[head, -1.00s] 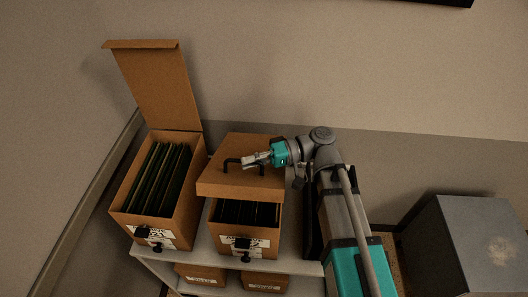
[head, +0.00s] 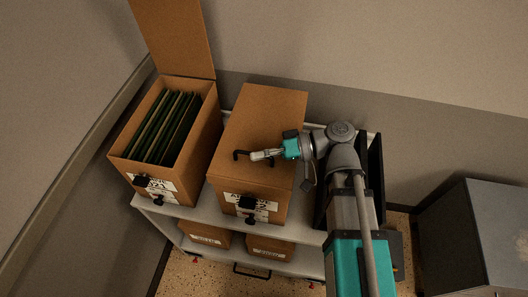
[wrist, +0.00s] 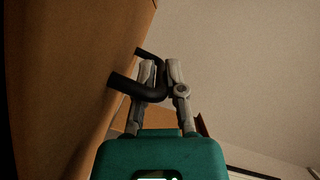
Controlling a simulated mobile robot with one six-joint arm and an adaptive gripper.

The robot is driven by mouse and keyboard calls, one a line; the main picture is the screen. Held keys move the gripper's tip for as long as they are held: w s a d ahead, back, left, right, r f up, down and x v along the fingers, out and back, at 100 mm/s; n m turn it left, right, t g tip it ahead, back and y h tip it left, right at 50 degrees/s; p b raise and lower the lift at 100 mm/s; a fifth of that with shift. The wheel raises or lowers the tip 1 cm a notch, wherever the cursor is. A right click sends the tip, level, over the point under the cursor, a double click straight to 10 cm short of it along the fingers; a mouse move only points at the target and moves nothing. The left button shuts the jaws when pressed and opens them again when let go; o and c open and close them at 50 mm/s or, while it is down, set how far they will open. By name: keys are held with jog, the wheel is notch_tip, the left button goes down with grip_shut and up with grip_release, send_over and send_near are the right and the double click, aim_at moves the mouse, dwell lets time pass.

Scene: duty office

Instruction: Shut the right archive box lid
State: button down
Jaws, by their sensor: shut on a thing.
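The right archive box (head: 290,205) is brown cardboard and stands on the shelf unit. Its lid (head: 262,115) lies down over the top, and no folders show inside; I cannot tell whether a thin gap remains at the front edge. A black handle (head: 241,154) sits on the lid. My gripper (head: 257,156) is shut on this handle, reaching in from the right. In the wrist view the black handle (wrist: 124,83) passes between the fingers of my gripper (wrist: 161,75), with the brown lid surface (wrist: 60,80) at the left.
The left archive box (head: 193,150) stands beside it, its lid (head: 175,35) upright and green folders (head: 165,125) inside. A black item (head: 374,165) stands right of the right box. More boxes (head: 270,247) sit on the lower shelf. A grey cabinet (head: 470,235) is at the right.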

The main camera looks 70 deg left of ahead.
jog(key=shift+s+d+f+b, duration=0.15)
jog(key=shift+f+b, duration=0.25)
jog(key=shift+f, duration=0.25)
jog(key=shift+s+d+f, duration=0.1)
jog(key=c, duration=1)
grip_release()
jog(key=shift+s+f, duration=0.1)
jog(key=shift+w, duration=0.2)
jog(key=shift+a+r, duration=0.25)
jog(key=shift+a, duration=0.05)
